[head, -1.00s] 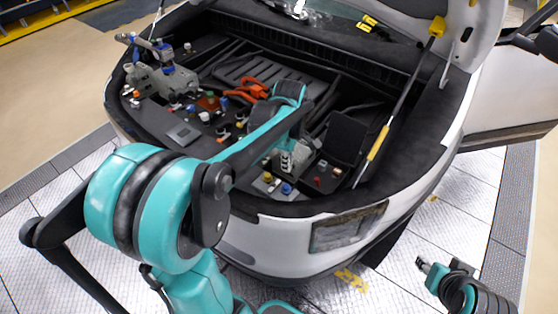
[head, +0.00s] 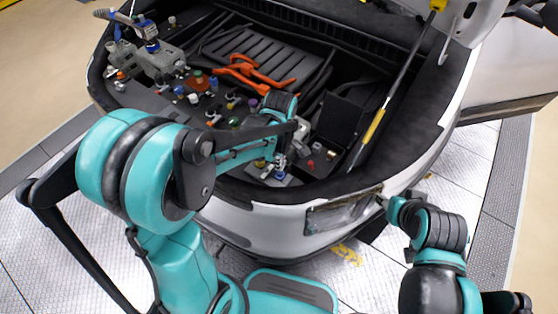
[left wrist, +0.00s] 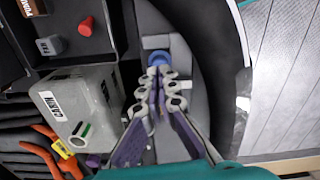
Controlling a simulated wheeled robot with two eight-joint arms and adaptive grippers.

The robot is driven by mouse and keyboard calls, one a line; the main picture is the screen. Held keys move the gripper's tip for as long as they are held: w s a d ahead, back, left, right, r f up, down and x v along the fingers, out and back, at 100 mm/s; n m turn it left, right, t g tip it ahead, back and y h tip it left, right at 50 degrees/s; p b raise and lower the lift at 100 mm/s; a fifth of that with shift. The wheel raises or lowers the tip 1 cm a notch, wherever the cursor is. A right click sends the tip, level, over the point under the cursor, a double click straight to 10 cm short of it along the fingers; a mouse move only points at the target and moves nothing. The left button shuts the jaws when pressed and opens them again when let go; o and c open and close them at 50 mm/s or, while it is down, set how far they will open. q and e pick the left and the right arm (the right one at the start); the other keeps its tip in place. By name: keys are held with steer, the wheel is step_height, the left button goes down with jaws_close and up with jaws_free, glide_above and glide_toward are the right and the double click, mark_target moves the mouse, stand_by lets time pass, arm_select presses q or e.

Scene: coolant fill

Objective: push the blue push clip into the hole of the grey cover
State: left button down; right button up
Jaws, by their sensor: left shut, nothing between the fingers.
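The blue push clip (left wrist: 157,58) shows in the left wrist view just beyond my left fingertips, on a narrow grey part that looks like the grey cover (left wrist: 158,41). Its blue head also shows in the head view (head: 280,175), near the front edge of the bay. My left gripper (left wrist: 157,82) is shut and empty, with its tips close to the clip; I cannot tell whether they touch it. The hole is hidden, and how deep the clip sits cannot be told. My right gripper (head: 382,200) is near the car's front bumper, and its jaws are too small to read.
A grey box labelled CABIN (left wrist: 80,108) stands beside the left gripper. A yellow-and-black prop rod (head: 374,127) rises at the right. The curved black bay edge (left wrist: 208,60) runs close by.

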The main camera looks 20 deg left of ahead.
mark_target(279, 172)
arm_select(q)
steer(key=shift+f+b, duration=0.3)
steer(key=shift+f, duration=0.4)
steer(key=shift+f+b, duration=0.4)
steer(key=shift+r+p, duration=1.3)
steer(key=shift+r, duration=0.6)
step_height(279, 172, up, 11)
